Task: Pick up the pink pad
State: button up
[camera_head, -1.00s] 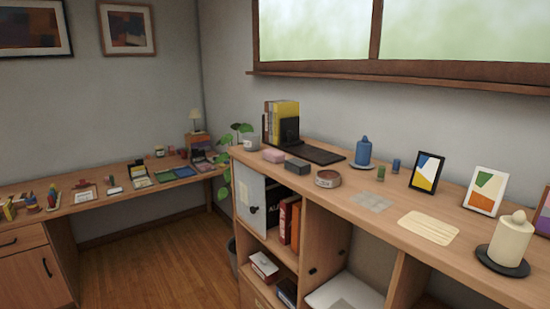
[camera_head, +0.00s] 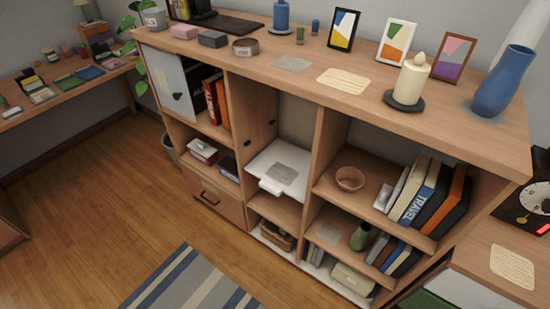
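A small pink block (camera_head: 185,32), the only plainly pink thing I see, lies on top of the wooden shelf unit (camera_head: 330,102) near its left end. It is beside a dark grey block (camera_head: 213,39), with a grey plant pot (camera_head: 154,18) to its left. Whether it is the pink pad I cannot tell for sure. My gripper is not in view.
The shelf top also holds a round brown tin (camera_head: 245,47), picture frames, a candle (camera_head: 411,80) and a blue vase (camera_head: 503,82). Wooden floor (camera_head: 95,185) is open in front, with a striped rug (camera_head: 190,285). A cluttered desk (camera_head: 60,95) stands at the left.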

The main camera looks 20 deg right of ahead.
aim_at(183, 31)
jog(key=i+j, duration=0.2)
jog(key=j, duration=0.15)
jog(key=i+j+z, duration=0.15)
jog(key=i+j, duration=0.2)
jog(key=j, duration=0.3)
jog(key=i+j+z, duration=0.15)
jog(key=j, duration=0.2)
jog(key=i+j, duration=0.2)
jog(key=j, duration=0.15)
jog(key=z, duration=0.05)
